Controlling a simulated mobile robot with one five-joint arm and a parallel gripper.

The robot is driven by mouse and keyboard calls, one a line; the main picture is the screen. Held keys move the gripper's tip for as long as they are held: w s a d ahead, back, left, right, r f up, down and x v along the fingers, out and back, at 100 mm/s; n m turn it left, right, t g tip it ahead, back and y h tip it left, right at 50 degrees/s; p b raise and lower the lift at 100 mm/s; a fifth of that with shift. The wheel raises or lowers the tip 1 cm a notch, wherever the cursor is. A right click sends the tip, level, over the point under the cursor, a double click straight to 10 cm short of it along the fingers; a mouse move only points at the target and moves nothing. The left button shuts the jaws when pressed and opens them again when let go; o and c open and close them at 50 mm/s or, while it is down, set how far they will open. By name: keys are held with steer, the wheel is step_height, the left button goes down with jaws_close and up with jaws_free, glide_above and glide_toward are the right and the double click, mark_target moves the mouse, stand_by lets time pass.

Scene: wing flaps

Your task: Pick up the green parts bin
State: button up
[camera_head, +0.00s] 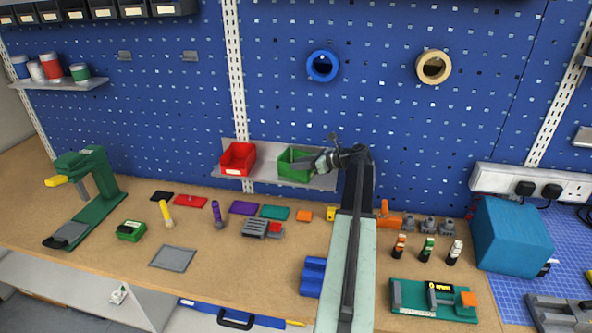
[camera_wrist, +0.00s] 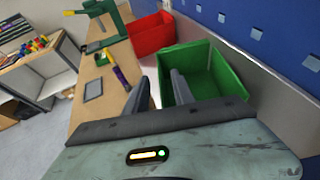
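The green parts bin (camera_head: 290,171) sits at the right end of a grey shelf (camera_head: 265,168) on the blue pegboard. It looks upright and empty. My gripper (camera_head: 316,163) reaches in from the right and is at the bin's right side in the head view. In the wrist view my gripper (camera_wrist: 160,85) has its two fingers spread, one on each side of the near wall of the green bin (camera_wrist: 212,70). One finger is inside the bin and the other is outside. A gap shows between the fingers; contact with the wall cannot be told.
A red bin (camera_head: 238,158) stands left of the green one on the same shelf, with bare shelf between them. The workbench (camera_head: 120,262) below holds a green press (camera_head: 98,195), several small parts and a teal box (camera_head: 510,235).

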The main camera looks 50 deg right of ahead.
steer(key=b+x, duration=0.1)
steer(key=x, duration=0.3)
steer(key=shift+f, duration=0.15)
jaws_close()
stand_by(1.1)
